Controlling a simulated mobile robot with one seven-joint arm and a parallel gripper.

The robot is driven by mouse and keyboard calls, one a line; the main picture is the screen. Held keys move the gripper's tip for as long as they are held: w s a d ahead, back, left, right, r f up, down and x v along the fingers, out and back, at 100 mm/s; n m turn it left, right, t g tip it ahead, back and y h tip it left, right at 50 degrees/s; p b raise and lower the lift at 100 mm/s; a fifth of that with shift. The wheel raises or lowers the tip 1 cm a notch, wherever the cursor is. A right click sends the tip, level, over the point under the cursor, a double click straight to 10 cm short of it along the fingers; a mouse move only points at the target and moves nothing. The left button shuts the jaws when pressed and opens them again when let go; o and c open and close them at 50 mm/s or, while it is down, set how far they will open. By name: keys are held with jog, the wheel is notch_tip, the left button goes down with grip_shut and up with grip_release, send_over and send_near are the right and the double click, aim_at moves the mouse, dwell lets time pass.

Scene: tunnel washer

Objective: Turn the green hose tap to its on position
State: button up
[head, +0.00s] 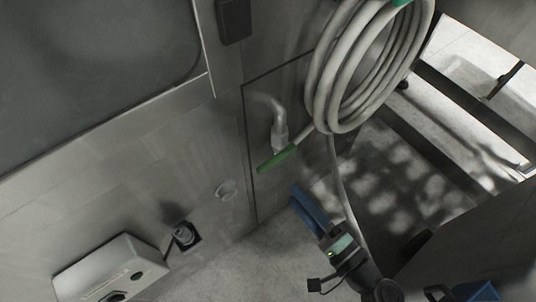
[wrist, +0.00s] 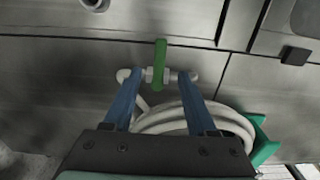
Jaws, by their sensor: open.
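The green hose tap lever (head: 277,159) sticks out from a pale pipe fitting (head: 279,132) on the wall panel in the head view. In the wrist view the green lever (wrist: 160,62) stands upright in the picture, ahead of and between my two blue fingers. My gripper (head: 298,191) is below and to the right of the lever in the head view. It is open and empty, and its fingers (wrist: 158,78) show on either side of the lever's line in the wrist view. I cannot tell whether they touch the fitting.
A coiled pale hose (head: 370,65) hangs right of the tap on a green holder (wrist: 263,143). A hose length runs down behind my gripper. A white box (head: 110,270) and a dark socket (head: 183,235) are at lower left. Floor shows below the wall.

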aim_at(269, 166)
jog(key=x, duration=1.1)
grip_shut()
dwell(1.1)
